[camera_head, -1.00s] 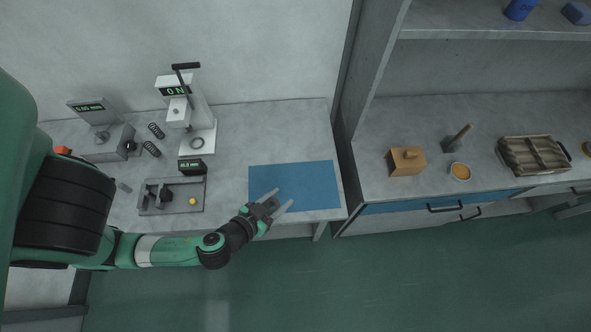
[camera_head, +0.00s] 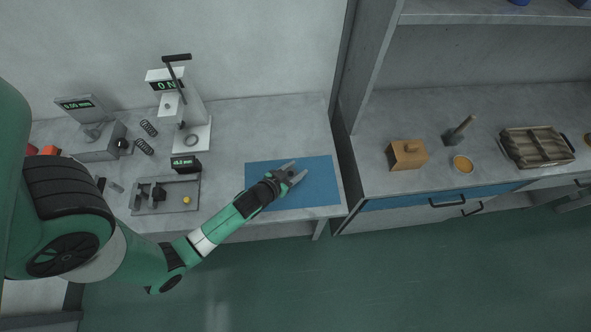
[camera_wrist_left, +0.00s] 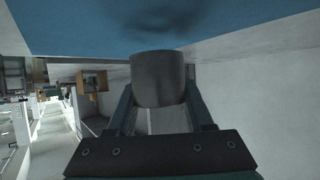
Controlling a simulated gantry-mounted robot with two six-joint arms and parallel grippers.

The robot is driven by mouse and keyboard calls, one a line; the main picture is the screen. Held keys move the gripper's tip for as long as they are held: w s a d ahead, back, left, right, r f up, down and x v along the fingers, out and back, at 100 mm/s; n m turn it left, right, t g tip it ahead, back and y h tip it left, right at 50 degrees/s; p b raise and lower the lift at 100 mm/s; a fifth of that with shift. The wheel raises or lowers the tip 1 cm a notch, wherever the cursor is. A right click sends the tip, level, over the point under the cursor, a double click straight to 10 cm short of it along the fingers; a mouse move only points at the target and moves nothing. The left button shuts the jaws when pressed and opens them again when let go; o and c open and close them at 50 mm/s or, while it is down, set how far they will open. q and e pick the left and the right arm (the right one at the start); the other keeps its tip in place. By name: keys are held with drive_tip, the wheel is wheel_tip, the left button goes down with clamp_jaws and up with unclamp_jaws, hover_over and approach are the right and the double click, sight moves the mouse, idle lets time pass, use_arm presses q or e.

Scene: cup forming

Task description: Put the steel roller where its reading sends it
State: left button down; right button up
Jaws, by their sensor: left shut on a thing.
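My left gripper (camera_head: 292,172) is over the blue mat (camera_head: 325,190) at the right end of the left bench. In the left wrist view its fingers are shut on the steel roller (camera_wrist_left: 157,80), a plain dark-grey cylinder. The roller cannot be made out clearly in the head view. A grey fixture (camera_head: 145,205) with a small lit display (camera_head: 185,163) stands left of the mat; its digits are too small to read surely. A gauge (camera_head: 97,142) with another lit display stands farther left. A press (camera_head: 190,130) at the back shows 0 N. My right gripper is not in view.
Coiled springs (camera_head: 148,128) lie between gauge and press. The bench behind the mat is clear.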

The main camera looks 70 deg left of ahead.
sight(296, 174)
use_arm(q)
drive_tip(key=shift+f+b, duration=0.55)
drive_tip(key=shift+f, duration=0.95)
drive_tip(key=shift+f, duration=0.15)
drive_tip(key=shift+c, duration=1.4)
unclamp_jaws()
drive_tip(key=shift+s+r, duration=0.1)
drive_tip(key=shift+r, duration=0.2)
drive_tip(key=p+v, duration=0.1)
drive_tip(key=v, duration=1)
drive_tip(key=shift+s+d, duration=0.2)
drive_tip(key=shift+s, duration=0.15)
